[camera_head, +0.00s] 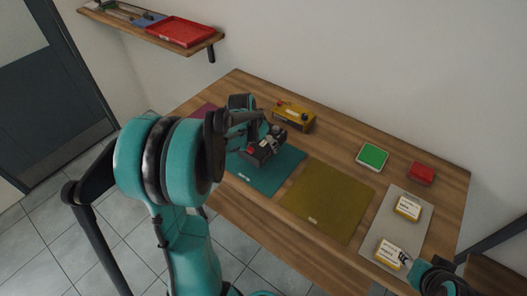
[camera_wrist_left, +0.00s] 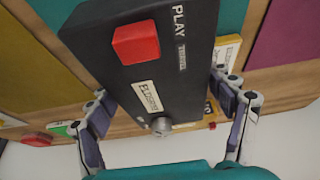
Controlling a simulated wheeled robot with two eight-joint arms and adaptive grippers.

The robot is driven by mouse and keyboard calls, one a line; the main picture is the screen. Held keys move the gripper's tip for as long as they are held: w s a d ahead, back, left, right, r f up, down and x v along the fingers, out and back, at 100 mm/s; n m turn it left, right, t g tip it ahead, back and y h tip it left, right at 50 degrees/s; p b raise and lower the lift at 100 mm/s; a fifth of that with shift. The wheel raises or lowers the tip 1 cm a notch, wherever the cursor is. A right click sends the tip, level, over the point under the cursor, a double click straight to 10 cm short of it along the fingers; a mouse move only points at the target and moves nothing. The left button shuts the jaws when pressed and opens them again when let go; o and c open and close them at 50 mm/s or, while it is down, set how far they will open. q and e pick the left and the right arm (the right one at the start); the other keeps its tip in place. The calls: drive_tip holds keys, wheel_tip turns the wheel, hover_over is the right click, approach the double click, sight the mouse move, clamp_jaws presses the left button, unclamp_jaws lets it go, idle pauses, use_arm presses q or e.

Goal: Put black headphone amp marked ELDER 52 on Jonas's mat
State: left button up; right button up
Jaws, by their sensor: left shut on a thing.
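The black headphone amp (camera_head: 261,153) has a red button, a silver knob and a pale label, seen close in the left wrist view (camera_wrist_left: 182,72). The label's letters are blurred; PLAY is printed beside the button. My left gripper (camera_head: 268,140) is shut on the amp, with one finger on each side, and holds it over the teal mat (camera_head: 275,180). I cannot tell its exact height. The magenta mat (camera_head: 204,111), olive mat (camera_head: 328,200) and grey mat (camera_head: 407,226) carry no name I can read. My right gripper (camera_head: 412,265) is at the lower right; its fingers are unclear.
A yellow device (camera_head: 294,116) stands behind the teal mat. A green-topped box (camera_head: 372,157) and a red box (camera_head: 421,173) sit farther right. Two yellow-and-white boxes (camera_head: 408,208) (camera_head: 389,254) are on the grey mat. The olive mat is clear.

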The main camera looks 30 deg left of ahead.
use_arm(q)
drive_tip(key=shift+w+f+b, duration=0.15)
drive_tip(key=shift+f+b, duration=0.55)
drive_tip(key=shift+f, duration=1.45)
drive_tip(key=shift+r, duration=0.1)
drive_tip(key=o, duration=1.5)
drive_tip(key=shift+f, duration=0.2)
drive_tip(key=shift+c, duration=0.2)
drive_tip(key=o, duration=0.4)
drive_tip(key=shift+r, duration=0.1)
